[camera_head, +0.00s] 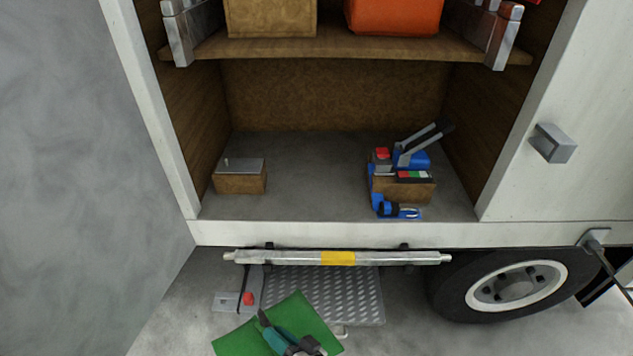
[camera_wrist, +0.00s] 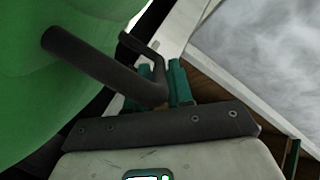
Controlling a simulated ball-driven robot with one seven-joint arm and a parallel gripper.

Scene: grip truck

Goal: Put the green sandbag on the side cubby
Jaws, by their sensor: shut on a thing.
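The green sandbag (camera_head: 235,341) is at the bottom of the head view, low in front of the truck. My gripper (camera_head: 266,327) is over it and shut on it. In the wrist view the sandbag (camera_wrist: 50,90) fills the left side, with a dark bar-like handle at the fingers. My gripper (camera_wrist: 165,88) closes there. The side cubby (camera_head: 310,190) is the open wood-lined compartment in the truck's side, above and beyond the sandbag. Its grey floor has a wide clear middle.
A small box with a grey top (camera_head: 240,177) stands at the cubby's left. A shelf (camera_head: 340,46) holds a tan box and an orange case. A metal bar (camera_head: 335,258) and step plate (camera_head: 330,290) jut out below.

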